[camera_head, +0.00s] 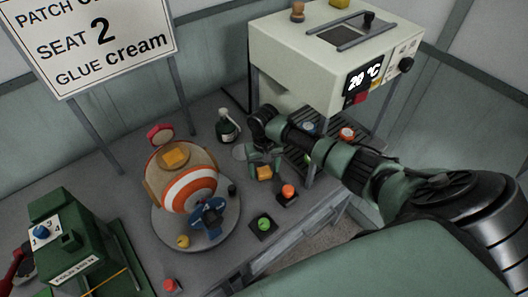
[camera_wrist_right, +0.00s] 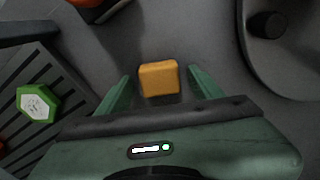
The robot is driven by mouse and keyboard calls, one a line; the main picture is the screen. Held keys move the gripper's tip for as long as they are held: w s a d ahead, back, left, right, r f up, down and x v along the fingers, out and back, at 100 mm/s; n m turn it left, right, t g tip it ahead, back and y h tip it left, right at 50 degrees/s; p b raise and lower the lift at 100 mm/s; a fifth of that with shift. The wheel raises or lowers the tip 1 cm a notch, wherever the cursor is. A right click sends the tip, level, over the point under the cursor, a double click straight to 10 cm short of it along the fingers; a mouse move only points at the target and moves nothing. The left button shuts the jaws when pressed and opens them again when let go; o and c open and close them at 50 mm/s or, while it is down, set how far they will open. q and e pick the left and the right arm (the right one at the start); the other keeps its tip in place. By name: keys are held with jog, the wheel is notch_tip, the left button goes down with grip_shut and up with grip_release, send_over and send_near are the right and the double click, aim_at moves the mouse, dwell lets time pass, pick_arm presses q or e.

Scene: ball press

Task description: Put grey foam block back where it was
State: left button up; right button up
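No grey foam block can be made out in either view. My right gripper (camera_head: 264,168) is low over the table, between the round turntable and the slatted rack. An orange-yellow block (camera_head: 264,173) lies at its fingers. In the right wrist view the same block (camera_wrist_right: 159,78) sits between the two spread fingers of the gripper (camera_wrist_right: 160,80), with a gap on each side. The gripper is open and holds nothing. My left gripper is not in view.
A striped ball (camera_head: 188,190) with an orange patch stands on the turntable (camera_head: 165,235), beside a blue clamp (camera_head: 209,216). Button boxes (camera_head: 287,194) stand near the front edge. A dark bottle (camera_head: 228,127) is behind; the press machine (camera_head: 300,60) overhangs the rack (camera_head: 297,160).

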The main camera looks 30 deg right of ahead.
aim_at(264, 171)
jog(key=shift+r, duration=0.1)
jog(key=shift+r+p, duration=0.35)
jog(key=shift+r, duration=0.05)
notch_tip(264, 171, up, 6)
jog(key=p, duration=0.6)
jog(key=shift+r+p, duration=0.1)
jog(key=shift+p, duration=0.25)
notch_tip(264, 171, up, 5)
jog(key=shift+r+p, duration=0.1)
jog(key=shift+p, duration=0.55)
